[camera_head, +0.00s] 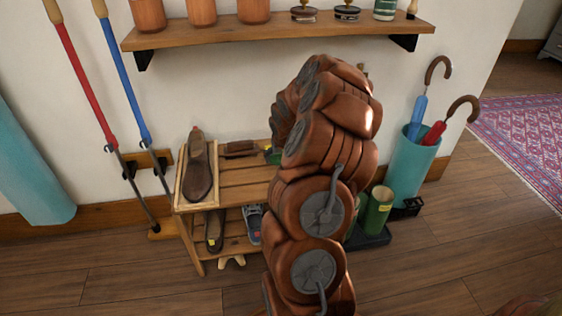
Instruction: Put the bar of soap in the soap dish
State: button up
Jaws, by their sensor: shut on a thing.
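I cannot make out the bar of soap or the soap dish in the head view. My brown jointed arm rises through the middle of the picture and hides part of the scene behind it. My gripper is not visible. A small green and yellow thing (272,156) shows on the bench top at the arm's left edge, mostly hidden, and I cannot tell what it is.
A wooden shoe bench (240,180) holds a brown shoe (199,170) in a tray, with more shoes below. A wall shelf (280,33) carries pots and jars. Floor is clear front left.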

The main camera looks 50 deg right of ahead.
jog(key=shift+f, duration=0.55)
jog(key=shift+f, duration=0.1)
jog(key=o, duration=1.1)
jog(key=shift+c, duration=0.2)
jog(key=shift+r, duration=0.3)
jog(key=p+v, duration=0.2)
jog(key=v, duration=0.9)
jog(key=shift+s+r+p, duration=0.15)
jog(key=shift+r+p, duration=0.1)
jog(key=shift+p, duration=0.1)
